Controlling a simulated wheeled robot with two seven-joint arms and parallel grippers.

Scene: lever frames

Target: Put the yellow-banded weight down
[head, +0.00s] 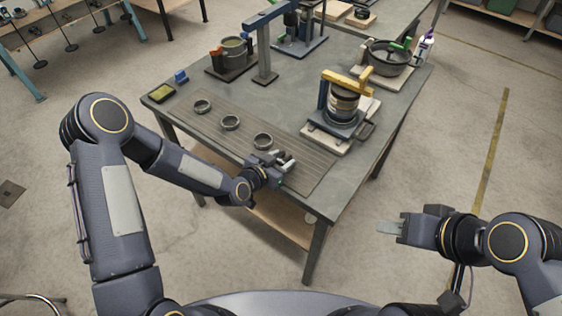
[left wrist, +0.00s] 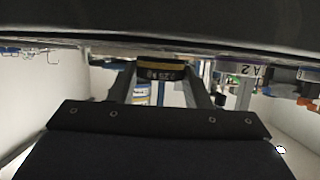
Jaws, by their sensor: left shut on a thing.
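My left gripper (head: 284,163) is low over the front part of the ribbed mat (head: 310,165), just right of the nearest ring. In the left wrist view the yellow-banded weight (left wrist: 160,69), a dark piece with a yellow stripe and pale markings, sits between the finger ends, and the gripper is shut on it. In the head view the fingers mostly hide the weight, and I cannot tell whether it touches the mat. My right gripper (head: 390,228) is off the table at the right, over the floor; its finger gap is unclear.
Three dark rings (head: 230,122) lie in a row on the mat. A yellow-topped lever frame (head: 345,82) stands right of it, and a grey post (head: 264,52) behind. A black pan (head: 388,58) and white bottle (head: 423,48) are at the back right. The mat's right part is clear.

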